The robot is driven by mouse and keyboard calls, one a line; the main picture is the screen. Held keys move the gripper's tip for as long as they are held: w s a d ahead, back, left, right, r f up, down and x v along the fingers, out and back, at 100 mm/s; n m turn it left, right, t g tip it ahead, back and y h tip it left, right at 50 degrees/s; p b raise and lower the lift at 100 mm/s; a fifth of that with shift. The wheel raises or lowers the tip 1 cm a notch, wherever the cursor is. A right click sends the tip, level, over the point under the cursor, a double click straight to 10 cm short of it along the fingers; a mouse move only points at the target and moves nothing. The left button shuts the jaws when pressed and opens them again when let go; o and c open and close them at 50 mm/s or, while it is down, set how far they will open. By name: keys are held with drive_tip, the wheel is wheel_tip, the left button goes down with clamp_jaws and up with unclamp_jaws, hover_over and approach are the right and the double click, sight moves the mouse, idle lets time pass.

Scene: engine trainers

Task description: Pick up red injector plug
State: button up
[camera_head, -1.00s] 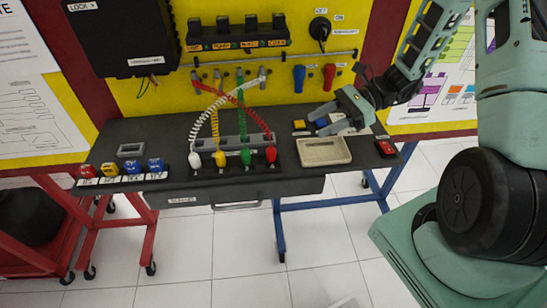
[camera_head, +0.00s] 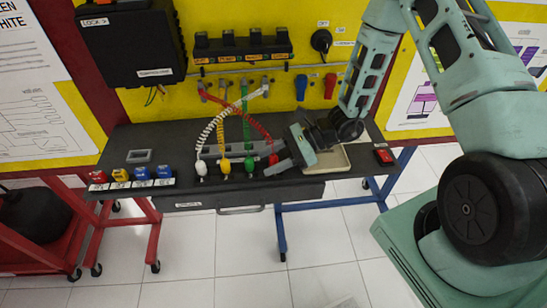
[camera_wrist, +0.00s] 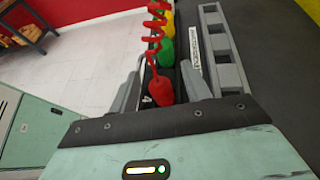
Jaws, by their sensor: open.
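The red injector plug (camera_head: 273,159) stands at the right end of a row of plugs on the bench, with a red coiled cord running up from it. In the wrist view the red plug (camera_wrist: 160,91) sits between the open fingers, near the palm side, with its slot marked 4 beside it. My gripper (camera_head: 275,163) is open and low over the bench at the red plug. The fingers stand on either side of the plug in the wrist view; I cannot tell if either touches it.
The green plug (camera_head: 250,163), yellow plug (camera_head: 225,166) and white plug (camera_head: 201,168) stand to the left in the same row. A grey slotted rail (camera_wrist: 222,50) lies beside the row. A beige tray (camera_head: 341,158) is partly behind my gripper. Coloured blocks (camera_head: 142,174) stand at the bench's left.

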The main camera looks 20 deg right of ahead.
drive_tip(key=shift+w+a+f, duration=0.1)
drive_tip(key=shift+a+f, duration=0.15)
drive_tip(key=shift+a, duration=0.35)
clamp_jaws()
drive_tip(key=shift+r, duration=0.15)
